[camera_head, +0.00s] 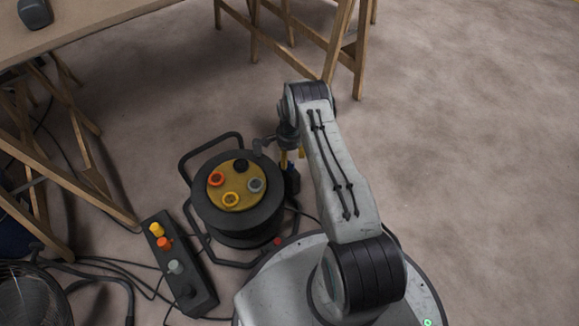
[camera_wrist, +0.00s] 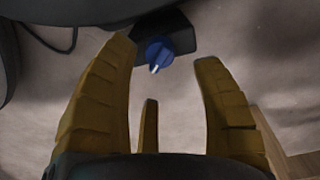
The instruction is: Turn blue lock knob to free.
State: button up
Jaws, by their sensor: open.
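The blue lock knob (camera_wrist: 158,50) shows in the wrist view on a dark housing (camera_wrist: 180,32), with its white mark pointing down and slightly left in the picture. In the camera_head view, a dark blue part (camera_head: 291,182) shows beside the cable reel, under my gripper; the knob's mark cannot be made out there. My gripper (camera_wrist: 164,62) has its yellow fingers spread, with the knob beyond and between the tips and not gripped. In the camera_head view my gripper (camera_head: 291,160) points down at the reel's right side, partly hidden by my arm.
The cable reel (camera_head: 240,219), with coloured sockets and a tubular frame, stands left of my gripper. Wooden trestles (camera_head: 340,45) stand behind. The floor at right is clear.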

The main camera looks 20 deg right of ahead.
aim_at(290, 163)
jog(key=shift+f+b, duration=1.25)
jog(key=shift+f, duration=1.7)
jog(key=shift+c, duration=0.4)
jog(key=c, duration=1.1)
